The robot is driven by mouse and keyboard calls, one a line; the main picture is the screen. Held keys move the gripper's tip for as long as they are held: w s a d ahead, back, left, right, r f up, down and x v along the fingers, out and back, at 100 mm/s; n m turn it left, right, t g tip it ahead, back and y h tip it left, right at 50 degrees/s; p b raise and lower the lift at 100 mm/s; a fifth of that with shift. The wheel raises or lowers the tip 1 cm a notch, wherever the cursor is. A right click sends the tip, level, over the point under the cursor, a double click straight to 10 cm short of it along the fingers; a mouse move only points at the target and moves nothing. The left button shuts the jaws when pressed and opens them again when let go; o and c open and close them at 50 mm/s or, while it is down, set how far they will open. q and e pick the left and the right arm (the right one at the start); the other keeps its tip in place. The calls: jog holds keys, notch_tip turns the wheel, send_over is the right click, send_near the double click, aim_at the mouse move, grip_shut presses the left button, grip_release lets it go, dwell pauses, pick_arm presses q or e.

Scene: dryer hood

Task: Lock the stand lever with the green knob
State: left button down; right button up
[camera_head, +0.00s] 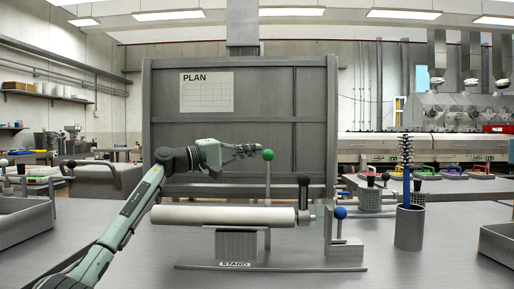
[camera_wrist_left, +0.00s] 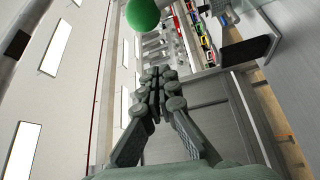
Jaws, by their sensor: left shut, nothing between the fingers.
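The green knob (camera_head: 268,155) tops a thin upright grey lever (camera_head: 268,185) on the stand (camera_head: 236,246), which bears a STAND label at its foot. A long white roller (camera_head: 225,216) lies across the stand, in front of part of the lever. My left gripper (camera_head: 256,149) is shut and empty, just left of the green knob and at about its height. In the left wrist view the closed fingertips (camera_wrist_left: 160,75) point up the picture, and the green knob (camera_wrist_left: 142,14) is beyond them at the top edge. Contact cannot be told. My right gripper is not in view.
A black handle (camera_head: 303,182) rises at the roller's right end. Right of it are a blue knob (camera_head: 340,212) on a grey bracket and a dark cup (camera_head: 409,228) holding a blue-handled brush. A grey PLAN board (camera_head: 240,110) stands behind. The table front is clear.

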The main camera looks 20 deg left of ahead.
aim_at(268, 173)
pick_arm(q)
jog(key=shift+s+d+f+b, duration=0.25)
jog(key=shift+s+d, duration=0.35)
jog(key=shift+s, duration=0.15)
jog(key=shift+s+d+f+b, duration=0.1)
jog(key=shift+s+d+b, duration=0.1)
jog(key=shift+s+d, duration=0.45)
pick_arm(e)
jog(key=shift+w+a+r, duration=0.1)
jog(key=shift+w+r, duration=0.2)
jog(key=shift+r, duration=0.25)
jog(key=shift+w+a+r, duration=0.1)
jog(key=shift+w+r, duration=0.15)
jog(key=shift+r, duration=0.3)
pick_arm(q)
jog(key=shift+s, duration=0.15)
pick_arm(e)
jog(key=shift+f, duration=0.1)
